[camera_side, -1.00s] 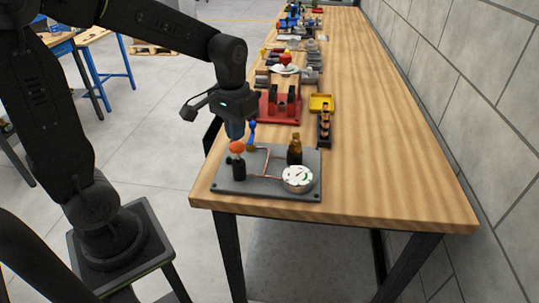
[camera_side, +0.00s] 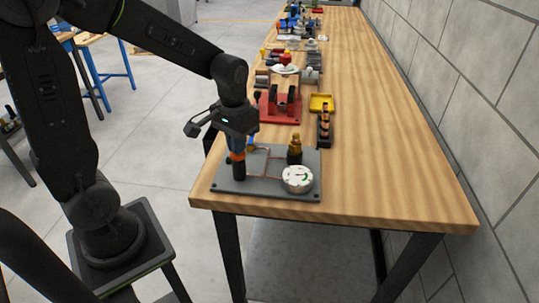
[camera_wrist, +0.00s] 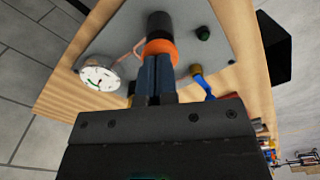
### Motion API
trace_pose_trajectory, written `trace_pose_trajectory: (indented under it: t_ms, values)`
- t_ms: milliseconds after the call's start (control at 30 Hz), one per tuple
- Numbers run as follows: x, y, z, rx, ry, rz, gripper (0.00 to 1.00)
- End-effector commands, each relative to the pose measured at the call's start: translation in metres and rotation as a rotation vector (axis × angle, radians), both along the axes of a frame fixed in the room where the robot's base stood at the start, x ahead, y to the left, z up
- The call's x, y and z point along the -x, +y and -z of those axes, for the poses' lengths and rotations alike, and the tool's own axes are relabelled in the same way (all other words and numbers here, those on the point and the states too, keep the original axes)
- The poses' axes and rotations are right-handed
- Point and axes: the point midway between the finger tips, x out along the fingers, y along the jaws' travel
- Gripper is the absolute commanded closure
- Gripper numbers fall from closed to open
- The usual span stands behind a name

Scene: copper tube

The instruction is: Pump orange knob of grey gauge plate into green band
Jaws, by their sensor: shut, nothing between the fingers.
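The grey gauge plate (camera_side: 268,186) lies at the near end of the wooden bench. Its orange knob (camera_side: 238,156) sits on a black cylinder at the plate's left side and is partly hidden by my gripper. The orange knob (camera_wrist: 160,48) also shows in the wrist view, right at my fingertips. My gripper (camera_side: 237,150) is shut and empty, pointing down on top of the knob, seemingly touching it. The white round gauge (camera_side: 298,178) stands at the plate's front right; it shows in the wrist view (camera_wrist: 99,78) with a green mark and a dark needle, too small to read.
A brass and dark fitting (camera_side: 295,149) stands at the plate's back right. A blue-handled lever (camera_wrist: 203,86) is beside my fingers. A red fixture (camera_side: 280,106), a dark rack (camera_side: 324,127) and a yellow tray (camera_side: 321,103) stand behind. The bench at right is clear.

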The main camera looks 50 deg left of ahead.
Motion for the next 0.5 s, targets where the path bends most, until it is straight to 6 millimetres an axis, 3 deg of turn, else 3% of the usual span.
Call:
trace_pose_trajectory:
  t_ms: [167, 500]
  values:
    - [0.000, 0.000, -0.007, 0.000, -0.001, 0.000, 1.00]
    - [0.000, 0.000, -0.041, -0.001, -0.002, 0.000, 1.00]
